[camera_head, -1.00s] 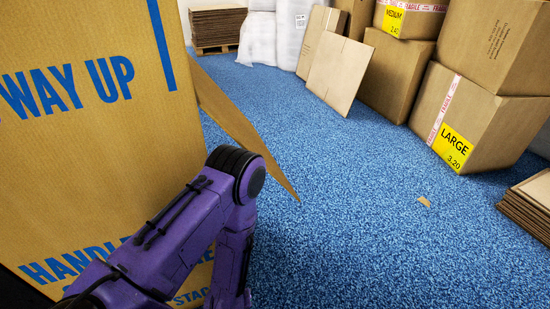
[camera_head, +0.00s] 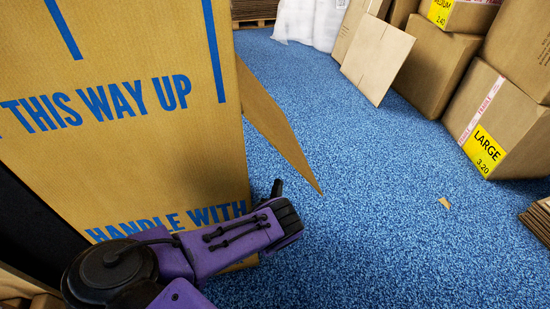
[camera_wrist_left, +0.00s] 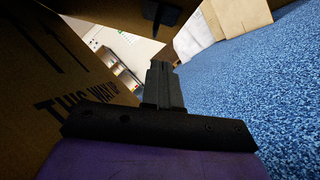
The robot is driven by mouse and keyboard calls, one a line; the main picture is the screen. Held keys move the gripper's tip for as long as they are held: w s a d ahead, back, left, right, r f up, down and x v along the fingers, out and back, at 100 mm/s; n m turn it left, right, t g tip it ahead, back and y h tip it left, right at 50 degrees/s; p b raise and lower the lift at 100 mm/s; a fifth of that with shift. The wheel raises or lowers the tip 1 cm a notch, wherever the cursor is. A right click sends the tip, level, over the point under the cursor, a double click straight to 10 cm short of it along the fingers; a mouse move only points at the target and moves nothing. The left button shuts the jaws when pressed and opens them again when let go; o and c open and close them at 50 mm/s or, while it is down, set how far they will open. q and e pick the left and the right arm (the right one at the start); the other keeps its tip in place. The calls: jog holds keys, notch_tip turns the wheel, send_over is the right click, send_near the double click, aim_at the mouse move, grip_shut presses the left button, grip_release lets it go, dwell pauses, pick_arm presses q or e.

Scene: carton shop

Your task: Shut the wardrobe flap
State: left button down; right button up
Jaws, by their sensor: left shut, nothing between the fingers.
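The wardrobe carton (camera_head: 110,155) is a tall brown box with blue print, filling the left of the head view. Its flap (camera_head: 275,125) stands open, sticking out from the right edge of the carton over the carpet. My left arm crosses in front of the lower carton, and my left gripper (camera_head: 277,188) is just below the flap in the picture, its fingers small and dark. Contact with the flap cannot be told. In the left wrist view the fingers (camera_wrist_left: 163,85) are together and empty, with the printed carton face (camera_wrist_left: 55,60) at the left. My right gripper is out of view.
Blue carpet (camera_head: 360,220) lies open to the right of the carton. Stacked cartons (camera_head: 510,120) stand at the right, with a flat cardboard sheet (camera_head: 378,58) leaning nearby. White wrapped bundles (camera_head: 310,22) are at the back. A small cardboard scrap (camera_head: 444,202) lies on the floor.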

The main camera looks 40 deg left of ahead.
pick_arm(q)
jog(key=w+a+r+n+b, duration=0.1)
jog(key=w+a+r+b, duration=0.1)
jog(key=w, duration=0.6)
jog(key=shift+a+r, duration=0.85)
jog(key=shift+r, duration=0.35)
jog(key=shift+w, duration=0.1)
jog(key=shift+w+y, duration=0.1)
jog(key=shift+y, duration=0.2)
